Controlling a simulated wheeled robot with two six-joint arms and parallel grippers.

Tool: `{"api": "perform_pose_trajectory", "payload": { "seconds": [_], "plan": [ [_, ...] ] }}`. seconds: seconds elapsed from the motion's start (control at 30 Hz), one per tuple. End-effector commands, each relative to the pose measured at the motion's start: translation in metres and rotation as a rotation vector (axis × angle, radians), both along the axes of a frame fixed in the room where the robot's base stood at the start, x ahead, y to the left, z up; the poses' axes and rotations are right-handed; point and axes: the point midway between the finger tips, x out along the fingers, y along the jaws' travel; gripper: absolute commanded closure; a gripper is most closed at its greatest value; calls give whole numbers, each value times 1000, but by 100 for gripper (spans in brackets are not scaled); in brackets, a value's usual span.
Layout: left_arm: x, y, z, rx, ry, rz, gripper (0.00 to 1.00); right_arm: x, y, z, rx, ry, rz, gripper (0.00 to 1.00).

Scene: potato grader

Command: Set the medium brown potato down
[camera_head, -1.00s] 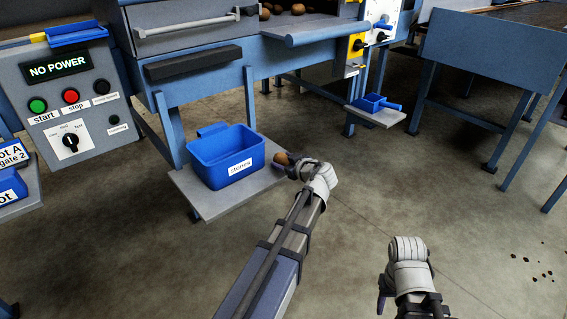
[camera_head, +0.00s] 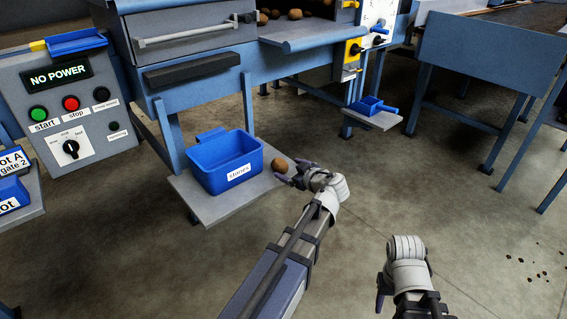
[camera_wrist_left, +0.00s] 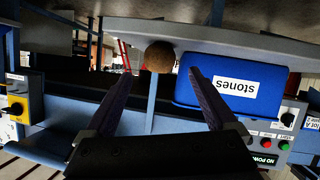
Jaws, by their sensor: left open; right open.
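The medium brown potato (camera_head: 279,165) rests on the grey shelf (camera_head: 205,208), just right of the blue stones bin (camera_head: 226,160). It also shows in the left wrist view (camera_wrist_left: 159,56), where the picture is upside down. My left gripper (camera_head: 287,172) is open and empty, with its fingers pointing at the potato and a gap to it. In the left wrist view the two fingers (camera_wrist_left: 160,80) are spread apart with the potato beyond their tips. My right gripper (camera_head: 380,292) is open at the lower right, away from everything; its fingers are mostly hidden by its wrist.
A control panel (camera_head: 75,115) reading NO POWER stands at the left. The grader (camera_head: 200,90) rises behind the shelf, with several potatoes on top. A small blue scoop (camera_head: 370,105) lies on another shelf at the right.

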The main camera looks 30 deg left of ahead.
Motion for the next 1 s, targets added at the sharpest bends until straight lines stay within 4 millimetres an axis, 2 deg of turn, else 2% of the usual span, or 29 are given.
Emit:
{"api": "perform_pose_trajectory", "payload": {
  "seconds": [0.1, 0.3, 0.73, 0.87, 1.0],
  "plan": [
    [-13, -20, 12, -1, -1, -3, 9, 0, 0, 12, 0, 0, 3, 50],
    [-26, -40, 21, 0, 0, -1, 9, 0, 0, 21, 0, 1, 5, 50],
    [-30, -48, 22, -1, 3, 0, 9, 0, 0, 22, 0, 1, 6, 50],
    [-41, -59, 8, -16, 107, -31, 9, 0, 0, 22, 0, 1, 6, 50],
    [-74, -94, -31, -66, 418, -167, 9, 0, 0, 22, 0, 1, 6, 50]
  ]
}}
